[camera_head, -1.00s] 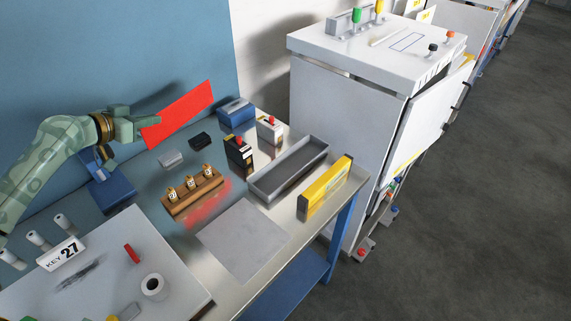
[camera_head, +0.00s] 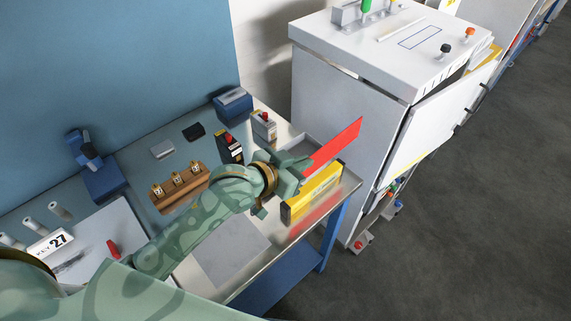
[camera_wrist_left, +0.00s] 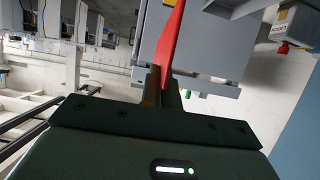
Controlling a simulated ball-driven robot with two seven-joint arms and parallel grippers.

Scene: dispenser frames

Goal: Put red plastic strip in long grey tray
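The red plastic strip (camera_head: 333,146) is held at one end by my left gripper (camera_head: 301,172), with its free end pointing to the upper right. The strip also shows in the left wrist view (camera_wrist_left: 171,42), rising from between the shut fingers (camera_wrist_left: 163,88). In the head view the strip and gripper appear over the area of the long grey tray (camera_head: 304,142). Most of the tray is hidden behind my left gripper and arm; only part of its far end shows. I cannot tell how high the strip is above it. My right gripper is not in view.
A yellow box-like object (camera_head: 313,195) stands at the table's right edge, near the gripper. Black (camera_head: 229,149) and white (camera_head: 264,127) dispensers with red tops stand left of the tray. A wooden block with several brass pieces (camera_head: 180,188) lies further left. A white cabinet (camera_head: 345,105) stands behind.

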